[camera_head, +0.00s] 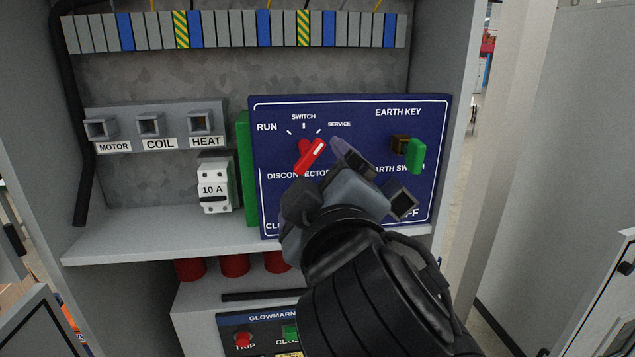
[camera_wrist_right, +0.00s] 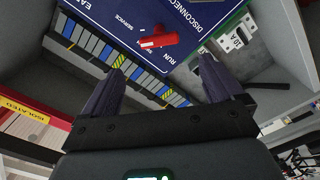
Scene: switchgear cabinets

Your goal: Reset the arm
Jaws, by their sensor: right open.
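My right arm reaches in from the lower right in the head view. Its gripper (camera_head: 345,165) is in front of the blue panel (camera_head: 285,215), close to the red disconnector knob (camera_head: 310,155). In the right wrist view the gripper (camera_wrist_right: 168,90) is open, with nothing between its two dark fingers. The red knob (camera_wrist_right: 158,41) shows there beyond the fingertips, apart from them. In the head view the knob is tilted towards the SERVICE mark. The gripper and arm hide part of the panel's lower middle. My left gripper is not in view.
A green key (camera_head: 415,156) sits at EARTH KEY on the panel's right. A 10 A breaker (camera_head: 214,187) and three sockets (camera_head: 150,125) are to the left. A terminal row (camera_head: 230,29) runs above. The cabinet shelf (camera_head: 150,237) juts out below.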

